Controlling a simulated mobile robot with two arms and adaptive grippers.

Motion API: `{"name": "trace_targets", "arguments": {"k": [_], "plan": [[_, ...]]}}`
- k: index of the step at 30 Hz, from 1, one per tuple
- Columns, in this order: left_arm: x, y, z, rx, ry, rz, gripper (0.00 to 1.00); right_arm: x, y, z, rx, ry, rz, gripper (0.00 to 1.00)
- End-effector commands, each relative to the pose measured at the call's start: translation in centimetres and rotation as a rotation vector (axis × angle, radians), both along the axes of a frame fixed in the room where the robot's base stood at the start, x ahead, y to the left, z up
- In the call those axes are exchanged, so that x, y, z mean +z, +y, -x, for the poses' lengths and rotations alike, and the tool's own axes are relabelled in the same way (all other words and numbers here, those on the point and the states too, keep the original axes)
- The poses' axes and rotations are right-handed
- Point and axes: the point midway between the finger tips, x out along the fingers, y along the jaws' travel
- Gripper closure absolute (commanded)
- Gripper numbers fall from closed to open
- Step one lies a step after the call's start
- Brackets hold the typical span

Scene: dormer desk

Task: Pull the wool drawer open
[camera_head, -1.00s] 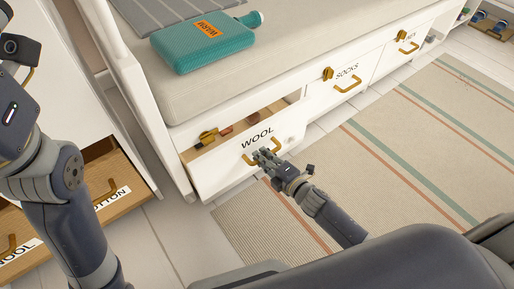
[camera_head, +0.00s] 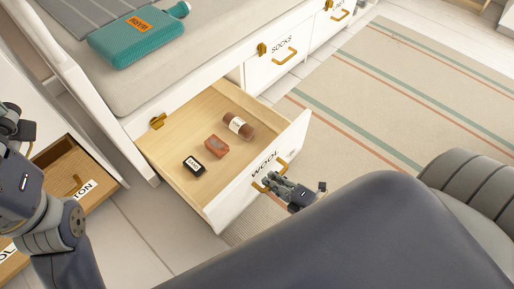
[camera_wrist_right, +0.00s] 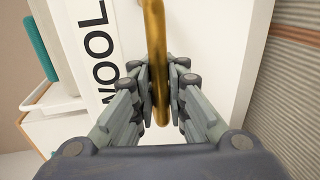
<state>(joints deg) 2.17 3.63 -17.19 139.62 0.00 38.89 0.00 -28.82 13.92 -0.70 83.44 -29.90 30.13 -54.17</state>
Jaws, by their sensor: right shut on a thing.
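The wool drawer (camera_head: 180,172) under the bench stands well open, its white front labelled WOOL. Inside lie a brown roll with a pale label (camera_head: 238,125), a reddish block (camera_head: 216,147) and a small black box with a pale label (camera_head: 194,165). My right gripper (camera_head: 270,185) is at the drawer front, shut on its brass handle (camera_head: 283,166). In the right wrist view the fingers close on both sides of the brass handle (camera_wrist_right: 157,50), beside the label. My left arm shows at the left edge; its fingers cannot be made out.
The socks drawer (camera_head: 268,68) beside it is shut. A teal hot water bottle (camera_head: 135,42) lies on the bench cushion. At the left, a wooden drawer (camera_head: 68,165) of another unit stands open. A striped rug (camera_head: 385,90) covers the floor at right.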

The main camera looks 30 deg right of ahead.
Motion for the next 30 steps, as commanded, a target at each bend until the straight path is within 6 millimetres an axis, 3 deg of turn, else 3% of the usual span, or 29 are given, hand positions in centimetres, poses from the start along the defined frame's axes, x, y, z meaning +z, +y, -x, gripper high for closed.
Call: {"name": "trace_targets", "arguments": {"k": [6,12,29,30], "plan": [[-0.2,0.1,-0.2,-0.001,0.027,0.002,0.05,0.2,-1.4,4.2,0.0,0.0,-0.003,1.0],[-0.5,0.1,-0.3,-0.002,0.039,0.003,0.05,0.2,-2.2,6.4,0.001,-0.003,-0.003,1.0],[-0.7,0.1,-0.3,-0.003,0.047,0.003,0.05,0.2,-2.6,7.2,0.002,-0.007,-0.004,1.0],[-0.7,0.1,-0.3,-0.003,0.046,0.004,0.05,0.2,-2.6,7.2,0.002,-0.007,-0.004,0.83]]}}
